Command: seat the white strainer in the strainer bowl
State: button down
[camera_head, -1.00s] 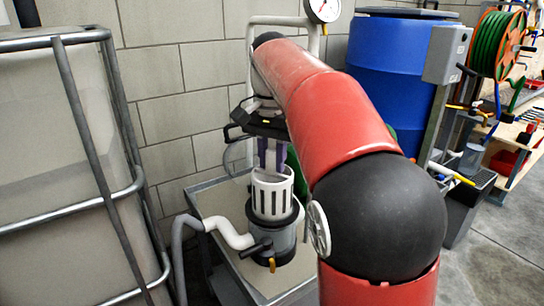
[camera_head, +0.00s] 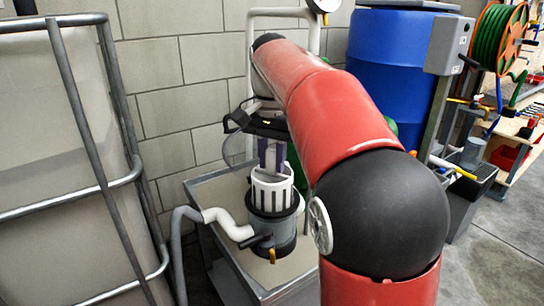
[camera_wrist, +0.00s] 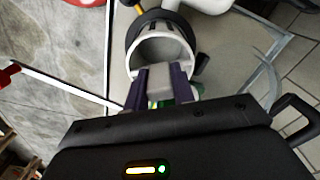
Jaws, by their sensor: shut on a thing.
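The white slotted strainer (camera_head: 272,190) stands upright at the strainer bowl (camera_head: 272,232), its lower part inside the bowl's dark rim and its slotted upper part above it. My gripper (camera_head: 271,165) is over the strainer, with its purple-grey fingers shut on the strainer's upper wall. In the wrist view the strainer's round white rim (camera_wrist: 146,50) shows beyond my gripper fingers (camera_wrist: 161,88). The bowl's dark collar shows around it. The strainer's bottom is hidden in the bowl.
The bowl stands in a grey metal tray (camera_head: 205,195) with a white pipe (camera_head: 228,226) at its left. A caged tank (camera_head: 60,150) is at left, a block wall behind. A blue barrel (camera_head: 390,75) and a hose reel (camera_head: 500,40) stand at right.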

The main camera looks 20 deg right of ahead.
aim_at(272, 187)
jog(key=shift+f+b, duration=2.45)
jog(key=shift+f, duration=1.35)
jog(key=c, duration=1.1)
grip_release()
notch_tip(272, 187, up, 8)
jog(key=p, duration=0.2)
jog(key=shift+p, duration=0.3)
